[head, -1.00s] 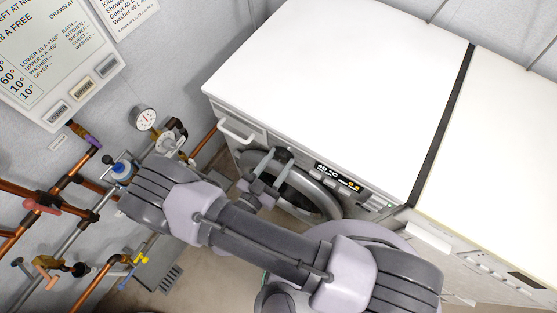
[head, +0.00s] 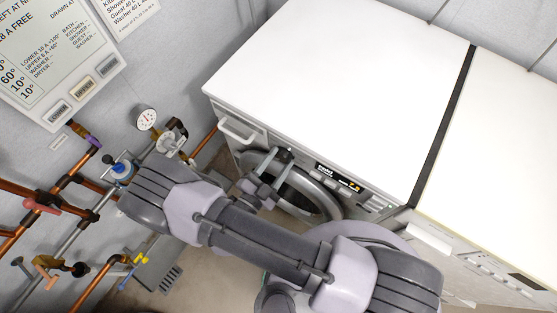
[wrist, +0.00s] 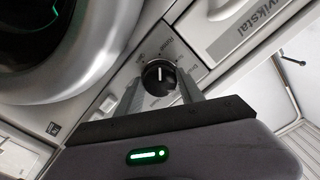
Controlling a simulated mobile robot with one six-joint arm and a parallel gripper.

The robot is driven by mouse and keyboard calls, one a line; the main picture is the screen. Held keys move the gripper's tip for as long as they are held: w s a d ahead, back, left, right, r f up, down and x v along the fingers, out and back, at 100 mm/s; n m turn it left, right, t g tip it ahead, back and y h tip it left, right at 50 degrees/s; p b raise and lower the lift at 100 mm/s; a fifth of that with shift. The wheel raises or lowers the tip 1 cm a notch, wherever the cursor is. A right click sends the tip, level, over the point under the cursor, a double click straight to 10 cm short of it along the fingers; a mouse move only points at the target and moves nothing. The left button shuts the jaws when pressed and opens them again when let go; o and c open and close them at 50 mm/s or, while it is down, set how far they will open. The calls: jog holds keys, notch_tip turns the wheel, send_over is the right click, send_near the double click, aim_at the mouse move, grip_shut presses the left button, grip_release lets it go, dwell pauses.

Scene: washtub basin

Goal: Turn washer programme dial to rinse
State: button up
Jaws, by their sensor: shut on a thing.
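The washer (head: 325,85) has a white top and a grey front with a round door (head: 318,203) and a lit display (head: 338,178). In the wrist view the black programme dial (wrist: 158,76) shows between my fingers. Its white mark points up in the picture, towards a printed label that is small and blurred. Other small labels stand around the dial. My gripper (wrist: 160,88) is shut on the dial, one finger on each side. In the head view my gripper (head: 278,156) is at the washer's front panel, and the dial cannot be made out there.
A detergent drawer handle (head: 237,131) sticks out left of the dial. Copper pipes, valves and a gauge (head: 146,118) line the wall at left. A second white appliance (head: 505,140) stands close on the right, behind a dark gap (head: 443,125).

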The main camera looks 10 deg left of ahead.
dwell(0.4)
jog(key=o, duration=1.4)
jog(key=p+v, duration=0.2)
jog(key=v, duration=1.5)
jog(key=shift+s+p, duration=0.2)
jog(key=shift+p, duration=0.2)
